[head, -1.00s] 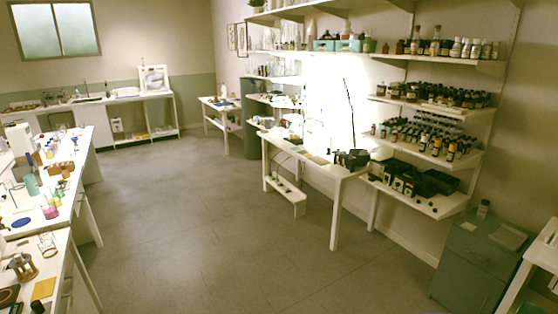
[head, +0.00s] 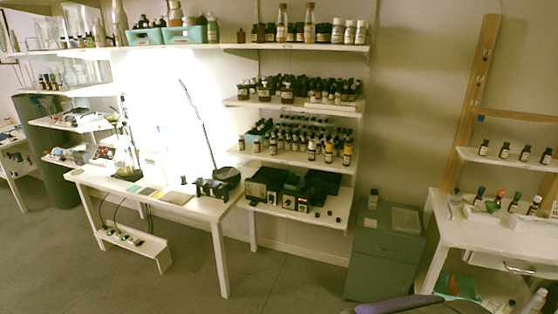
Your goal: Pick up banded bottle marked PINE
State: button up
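Small dark bottles with pale labels stand in several places, and their markings are too small to read, so I cannot tell which is the banded PINE bottle. A row of dark bottles (head: 503,151) stands on the small right shelf. More bottles with coloured caps (head: 514,203) stand on the white table below it. Many dark bottles crowd the wall shelves, including a middle row (head: 290,147) and an upper row (head: 300,88). A single bottle (head: 373,199) stands on the grey-green cabinet. My gripper is not in view.
The grey-green cabinet (head: 385,260) stands beside the white right table (head: 440,215). A white workbench (head: 205,207) with a black lamp is at centre left. A purple curved edge (head: 400,304) shows at the bottom. Grey floor (head: 120,290) is open at the lower left.

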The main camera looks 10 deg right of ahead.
aim_at(312, 142)
jog(key=i+j+z, duration=0.55)
jog(key=j+z, duration=0.15)
jog(key=j, duration=0.2)
jog(key=i+j+z, duration=0.25)
jog(key=i+l+u, duration=0.25)
jog(key=i+l, duration=0.3)
jog(key=i+l+u, duration=0.25)
jog(key=i+l, duration=0.3)
jog(key=l, duration=0.1)
